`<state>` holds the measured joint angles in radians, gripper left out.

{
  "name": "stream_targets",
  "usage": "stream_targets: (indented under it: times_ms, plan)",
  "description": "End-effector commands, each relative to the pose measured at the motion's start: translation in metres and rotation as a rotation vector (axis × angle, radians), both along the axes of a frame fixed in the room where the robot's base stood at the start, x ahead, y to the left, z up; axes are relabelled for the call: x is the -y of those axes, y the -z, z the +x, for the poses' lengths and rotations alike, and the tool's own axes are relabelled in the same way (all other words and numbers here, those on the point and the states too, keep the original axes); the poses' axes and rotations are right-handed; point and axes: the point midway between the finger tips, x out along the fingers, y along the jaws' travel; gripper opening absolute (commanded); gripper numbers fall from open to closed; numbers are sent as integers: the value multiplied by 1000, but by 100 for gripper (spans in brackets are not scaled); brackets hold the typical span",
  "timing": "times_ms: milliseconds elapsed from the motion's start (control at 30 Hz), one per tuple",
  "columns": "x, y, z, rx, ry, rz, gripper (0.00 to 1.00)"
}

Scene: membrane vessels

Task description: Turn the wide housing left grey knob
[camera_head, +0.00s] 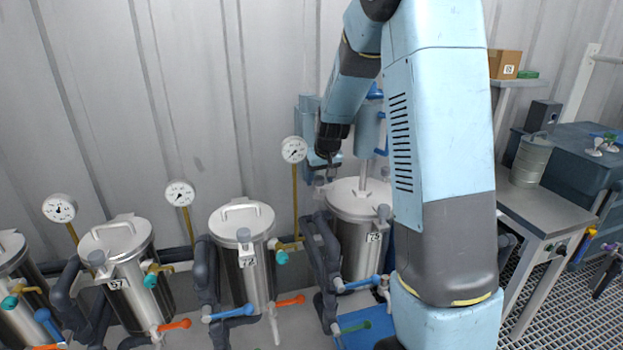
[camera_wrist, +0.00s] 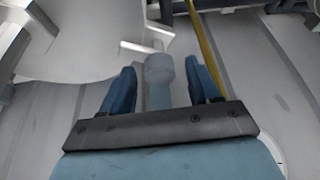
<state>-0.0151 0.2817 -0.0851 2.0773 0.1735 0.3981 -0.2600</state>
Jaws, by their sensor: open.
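The wide housing (camera_head: 360,203) is the metal vessel tagged 75, standing partly behind my arm in the head view. Its left grey knob (camera_head: 320,184) shows small at the left of its lid. My gripper (camera_head: 327,166) is just above that knob. In the wrist view the grey knob (camera_wrist: 159,68) shows between the two blue fingers of my gripper (camera_wrist: 158,82), with gaps on both sides. The gripper is open, and I cannot tell how deep the knob sits between the fingers. The pale housing (camera_wrist: 85,40) fills the upper left there.
Narrower vessels (camera_head: 243,262) stand in a row to the left, with grey pipes and coloured valve handles. A pressure gauge (camera_head: 294,150) on a yellow pipe is close left of my gripper. A grey bench (camera_head: 540,206) with a metal can stands at right.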

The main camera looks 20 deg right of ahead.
Motion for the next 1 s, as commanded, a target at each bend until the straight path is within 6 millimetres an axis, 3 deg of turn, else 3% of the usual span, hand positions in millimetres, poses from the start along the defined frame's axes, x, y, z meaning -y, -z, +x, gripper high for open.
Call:
stream_targets:
  times_ms: [367, 1000]
  plan:
    - [0, -12, -4, 2, 0, 0, 61]
    - [2, -113, -46, 2, -1, 0, 61]
